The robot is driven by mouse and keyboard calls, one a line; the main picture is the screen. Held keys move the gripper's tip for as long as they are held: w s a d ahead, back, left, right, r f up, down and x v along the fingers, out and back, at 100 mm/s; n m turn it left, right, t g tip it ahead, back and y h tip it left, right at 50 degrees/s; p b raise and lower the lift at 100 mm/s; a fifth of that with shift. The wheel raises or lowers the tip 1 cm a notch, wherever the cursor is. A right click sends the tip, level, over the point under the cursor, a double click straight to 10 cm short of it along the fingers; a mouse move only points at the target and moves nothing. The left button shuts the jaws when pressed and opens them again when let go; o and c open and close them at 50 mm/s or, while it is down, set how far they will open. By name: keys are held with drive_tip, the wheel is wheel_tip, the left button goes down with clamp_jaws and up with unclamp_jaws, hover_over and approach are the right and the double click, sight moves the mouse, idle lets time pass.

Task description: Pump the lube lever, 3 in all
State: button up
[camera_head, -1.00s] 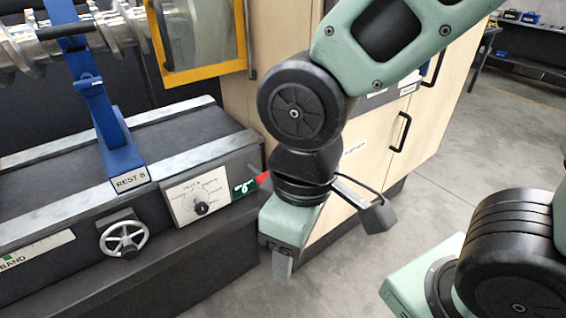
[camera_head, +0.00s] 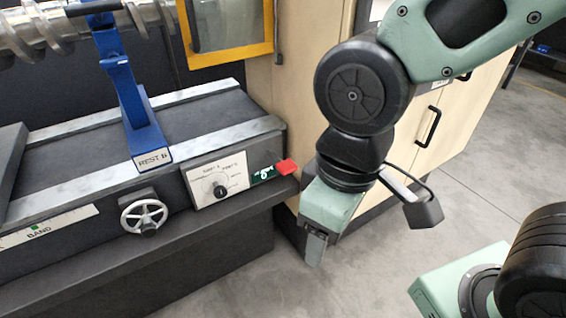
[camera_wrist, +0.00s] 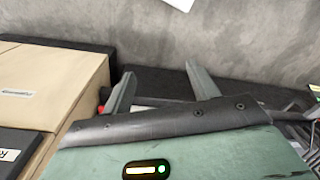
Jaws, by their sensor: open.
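A small red lever end (camera_head: 287,167) sticks out at the right end of the machine's front, beside a green label (camera_head: 263,174). I take it to be the lube lever; the rest of it is hard to make out. My gripper (camera_head: 315,248) points down, to the right of and below the red end, apart from it. In the wrist view my gripper (camera_wrist: 162,82) has its two fingers spread with nothing between them. A small red bit shows beside the left finger there, mostly hidden.
A white dial plate (camera_head: 217,180) and a handwheel (camera_head: 144,215) are on the machine front to the left. A blue rest (camera_head: 130,95) stands on the bed. A beige cabinet (camera_head: 430,120) is close behind my arm. Open grey floor (camera_head: 370,270) lies to the right.

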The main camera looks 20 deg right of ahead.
clamp_jaws()
idle(1.5)
